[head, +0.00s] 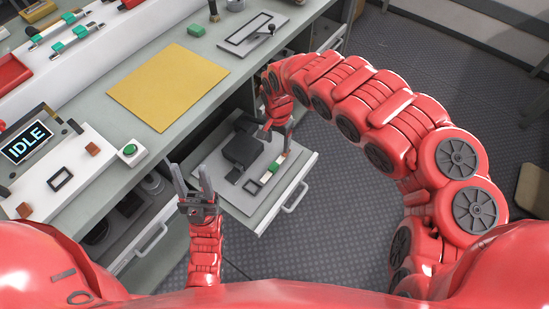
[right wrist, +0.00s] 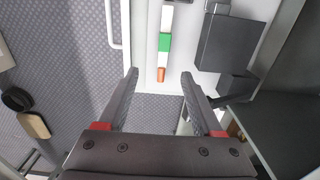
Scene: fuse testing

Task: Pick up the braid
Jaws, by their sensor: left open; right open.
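No part is plainly recognisable as a braid. A slim strip with white, green and orange-brown sections (right wrist: 164,43) lies on a pale surface in the right wrist view. It seems to be the green-and-white piece (head: 272,167) in the open drawer (head: 240,201) in the head view. My right gripper (right wrist: 159,78) is open and empty above the drawer; the strip's orange end shows between its fingertips, apart from them. In the head view the right gripper (head: 277,130) is small and partly hidden by its arm. My left gripper (head: 188,168) is open and empty, pointing up before the bench.
A black box (head: 241,150) sits in the drawer beside the strip, under the bench edge. On the bench are a yellow mat (head: 168,85), an IDLE display (head: 27,147), a green button (head: 129,151) and a lever plate (head: 252,34). The drawer handle (head: 295,198) faces open floor.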

